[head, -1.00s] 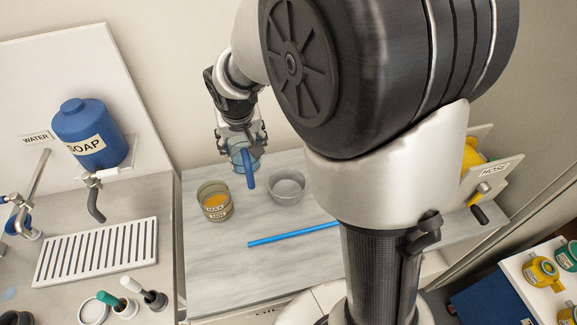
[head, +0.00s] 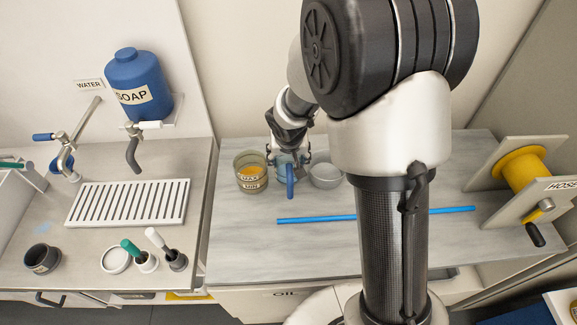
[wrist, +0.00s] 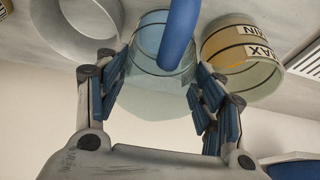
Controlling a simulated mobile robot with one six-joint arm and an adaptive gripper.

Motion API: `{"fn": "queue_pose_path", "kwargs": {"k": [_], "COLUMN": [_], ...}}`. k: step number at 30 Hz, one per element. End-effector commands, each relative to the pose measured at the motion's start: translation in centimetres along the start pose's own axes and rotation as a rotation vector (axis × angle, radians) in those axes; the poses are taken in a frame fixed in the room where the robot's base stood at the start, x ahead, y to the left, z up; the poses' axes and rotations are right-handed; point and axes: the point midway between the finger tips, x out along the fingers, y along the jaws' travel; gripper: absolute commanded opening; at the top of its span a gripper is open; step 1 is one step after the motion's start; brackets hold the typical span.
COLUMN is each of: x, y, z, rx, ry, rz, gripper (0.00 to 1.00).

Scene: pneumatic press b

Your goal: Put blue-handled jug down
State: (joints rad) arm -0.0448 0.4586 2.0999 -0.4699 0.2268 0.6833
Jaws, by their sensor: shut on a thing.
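The blue-handled jug (head: 283,172) is a pale blue see-through vessel with a thick blue handle (head: 290,182) facing the camera. My gripper (head: 289,157) is shut on it from behind, over the grey worktop. In the wrist view, the jug (wrist: 148,38) sits between my gripper's two blue-padded fingers (wrist: 158,85), with its handle (wrist: 178,35) crossing in front. It looks upright, at or just above the worktop; I cannot tell whether its base touches.
A jug with orange liquid and MAX/MIN labels (head: 251,180) stands close on the left. A blue rod (head: 315,219) lies in front. Bare worktop (head: 240,240) shows at the front left.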

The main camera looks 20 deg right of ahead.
Motion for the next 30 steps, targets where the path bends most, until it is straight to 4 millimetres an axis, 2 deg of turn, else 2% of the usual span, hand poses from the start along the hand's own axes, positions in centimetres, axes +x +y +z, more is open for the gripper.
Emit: {"fn": "queue_pose_path", "kwargs": {"k": [1,4,18,19,27,30], "x": [1.4,2.5,3.0,3.0,2.9,2.9], "y": [0.0,0.0,0.0,0.0,0.0,0.0], "z": [0.6,1.0,1.2,1.2,1.2,1.2], "rx": [0.000,0.000,0.000,0.000,0.000,0.000], "ry": [-0.001,0.000,0.001,0.001,0.001,0.001], "rz": [0.000,0.000,0.000,0.000,0.000,0.000], "gripper": [0.37,0.37,0.37,0.63,0.81,0.82]}}
